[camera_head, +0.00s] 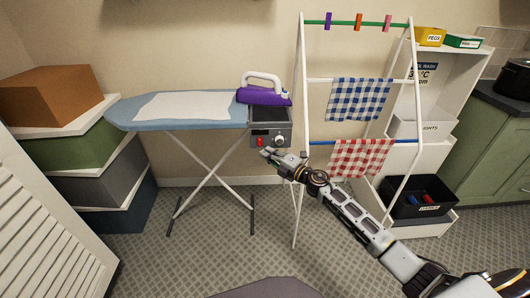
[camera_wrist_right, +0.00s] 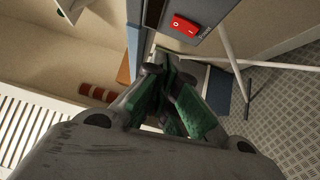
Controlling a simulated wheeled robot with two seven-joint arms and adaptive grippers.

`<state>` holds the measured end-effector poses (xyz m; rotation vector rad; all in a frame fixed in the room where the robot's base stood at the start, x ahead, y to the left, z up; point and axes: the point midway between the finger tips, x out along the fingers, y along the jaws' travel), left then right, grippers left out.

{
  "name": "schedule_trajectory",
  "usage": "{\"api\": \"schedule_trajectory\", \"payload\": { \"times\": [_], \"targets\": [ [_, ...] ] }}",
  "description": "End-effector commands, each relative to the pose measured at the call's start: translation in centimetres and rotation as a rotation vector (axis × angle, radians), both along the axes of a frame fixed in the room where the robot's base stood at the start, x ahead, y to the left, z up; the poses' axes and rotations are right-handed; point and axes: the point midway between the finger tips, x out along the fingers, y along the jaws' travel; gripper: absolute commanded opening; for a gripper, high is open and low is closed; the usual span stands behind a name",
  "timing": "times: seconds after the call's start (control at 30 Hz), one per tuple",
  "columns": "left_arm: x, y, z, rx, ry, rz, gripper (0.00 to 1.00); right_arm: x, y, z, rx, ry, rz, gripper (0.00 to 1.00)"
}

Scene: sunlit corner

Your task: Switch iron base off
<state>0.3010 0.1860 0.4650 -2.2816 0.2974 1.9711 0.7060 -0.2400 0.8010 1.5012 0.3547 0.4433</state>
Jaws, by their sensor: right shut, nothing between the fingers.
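The iron base (camera_head: 285,117) is a grey box at the right end of the blue ironing board (camera_head: 130,112). Its front has a red switch (camera_head: 260,142) and a round pale dial (camera_head: 279,140). The red switch, with white marks, also shows near the top of the right wrist view (camera_wrist_right: 185,25). The purple iron (camera_head: 262,97) with a white handle rests on top of the base. My right gripper (camera_head: 266,153) is shut and empty, its tips just below the red switch; I cannot tell if they touch the base. My left gripper is out of view.
A white drying rack (camera_head: 301,60) with blue and red checked cloths stands close right of the base, near my right arm. Stacked boxes (camera_head: 60,100) stand at the left. A white shelf (camera_head: 465,75) stands at the right.

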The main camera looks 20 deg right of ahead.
Motion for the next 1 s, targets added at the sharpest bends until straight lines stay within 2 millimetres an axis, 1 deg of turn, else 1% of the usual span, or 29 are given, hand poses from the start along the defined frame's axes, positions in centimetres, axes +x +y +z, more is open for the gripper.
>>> {"api": "schedule_trajectory", "payload": {
  "times": [0.17,0.6,0.8,1.0],
  "targets": [
    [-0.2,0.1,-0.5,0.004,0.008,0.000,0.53,-1.4,-0.8,0.2,-0.002,0.000,0.000,0.00],
    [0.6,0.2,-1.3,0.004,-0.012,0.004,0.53,-4.4,-2.4,0.4,-0.001,0.001,0.001,0.00],
    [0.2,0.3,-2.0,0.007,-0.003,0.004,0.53,-5.3,-3.0,0.5,0.000,0.001,0.000,0.00],
    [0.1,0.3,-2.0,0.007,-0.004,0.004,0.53,-5.7,-3.2,0.6,-0.001,0.000,0.000,0.00]
  ]
}}
